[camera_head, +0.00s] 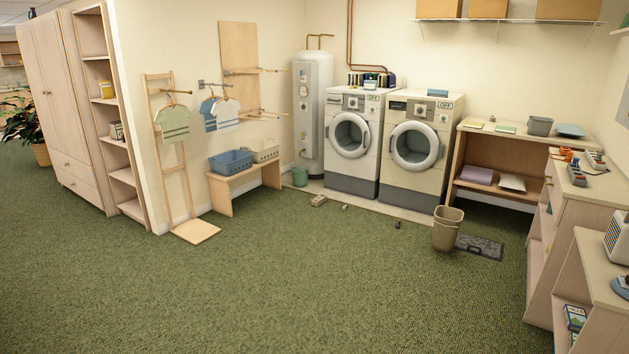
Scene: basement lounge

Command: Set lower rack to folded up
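A tall wooden board (238,45) is mounted on the left wall, beside the water heater. The lower rack (264,113) is low on this board and appears to stick out from the wall into the room. The upper rack (256,71) is above it and also sticks out. Both are small and far off, so their hinges and exact angle cannot be made out. Neither of my grippers is in view.
A wooden bench (217,190) with a blue basket (230,162) and a beige basket (264,150) stands beneath the lower rack. Green carpet (280,280) gives wide free floor in front.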

